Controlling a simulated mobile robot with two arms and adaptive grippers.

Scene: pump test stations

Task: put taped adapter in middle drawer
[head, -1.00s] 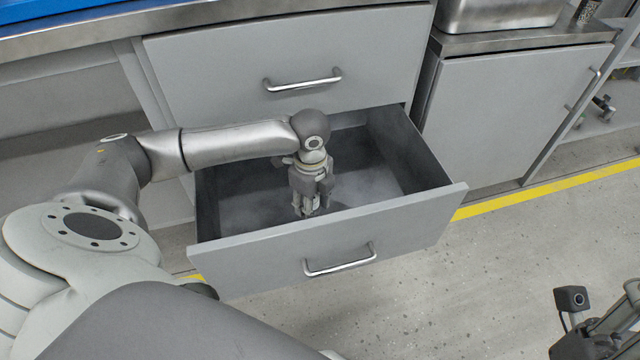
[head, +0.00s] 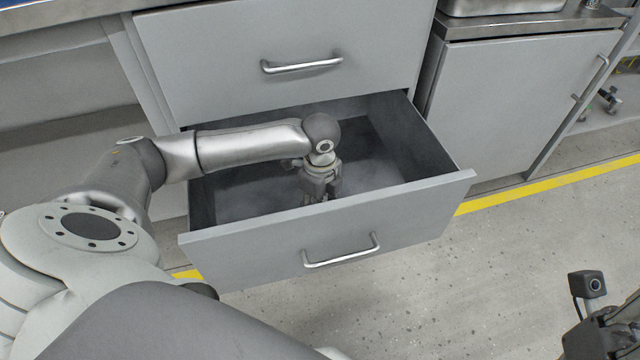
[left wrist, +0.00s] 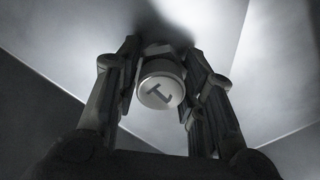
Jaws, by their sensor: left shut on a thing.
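The open drawer (head: 225,254) stands pulled out below a closed drawer front (head: 210,65), and its visible floor is bare. My left gripper (head: 318,192) reaches down inside it, close behind the front panel, which hides the fingertips in the head view. In the left wrist view the left gripper is shut on the adapter (left wrist: 160,92), a pale round piece with a dark T-like mark on its end. The drawer's walls surround it there; I cannot tell whether it touches the floor. Part of my right arm's end (head: 605,332) shows at the lower right, its jaws unclear.
A bar handle (head: 341,252) sticks out from the open drawer's front. A grey cabinet (head: 520,100) stands to the right, with a metal pan (head: 500,5) on top. The speckled floor (head: 480,270) in front is clear, with a yellow line (head: 545,188) along the cabinets.

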